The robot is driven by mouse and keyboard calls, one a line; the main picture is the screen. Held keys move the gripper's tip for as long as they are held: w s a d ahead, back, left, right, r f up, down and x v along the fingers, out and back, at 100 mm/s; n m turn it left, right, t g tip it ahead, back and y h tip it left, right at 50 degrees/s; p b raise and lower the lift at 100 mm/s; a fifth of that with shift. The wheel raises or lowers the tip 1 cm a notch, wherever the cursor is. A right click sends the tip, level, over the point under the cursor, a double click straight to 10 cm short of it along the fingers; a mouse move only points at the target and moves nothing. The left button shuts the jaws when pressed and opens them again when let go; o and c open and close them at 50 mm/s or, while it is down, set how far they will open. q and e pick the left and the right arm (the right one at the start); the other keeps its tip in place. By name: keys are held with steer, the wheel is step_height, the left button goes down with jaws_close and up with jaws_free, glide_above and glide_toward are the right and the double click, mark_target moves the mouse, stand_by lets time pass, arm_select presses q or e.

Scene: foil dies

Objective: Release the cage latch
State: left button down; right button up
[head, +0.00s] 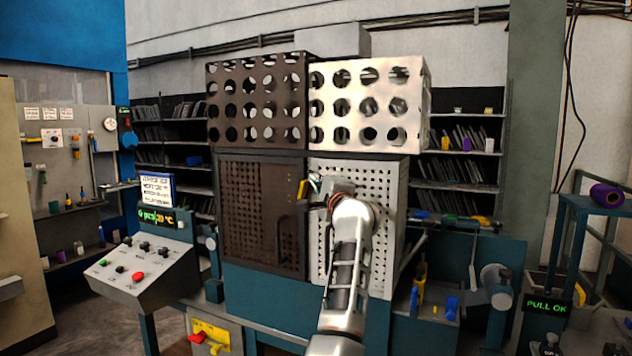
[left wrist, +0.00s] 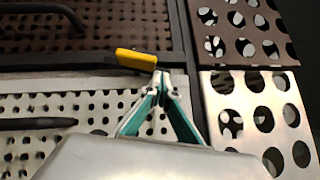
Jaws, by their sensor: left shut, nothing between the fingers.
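The cage has a dark brown perforated door (head: 262,215) on the left and a pale grey perforated door (head: 386,185) on the right. The yellow cage latch (head: 303,189) sits at the seam between them, and it also shows in the left wrist view (left wrist: 136,60). My left gripper (head: 314,186) is in front of the seam, just right of the latch. In the left wrist view its teal fingers (left wrist: 160,76) are shut and empty, with the tips right by the latch's end. I cannot tell whether they touch it. My right gripper is not in view.
Larger-holed panels, brown (head: 257,105) and pale (head: 372,108), stand above the doors. Dark bar handles show on the pale door (left wrist: 38,123) and the dark door (left wrist: 45,10). A control console (head: 140,272) stands at left, and a purple roll (head: 607,195) at right.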

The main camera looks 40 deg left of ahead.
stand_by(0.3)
arm_select(q)
steer(key=v, duration=0.8)
steer(key=shift+f, duration=0.2)
steer(key=shift+w, duration=0.1)
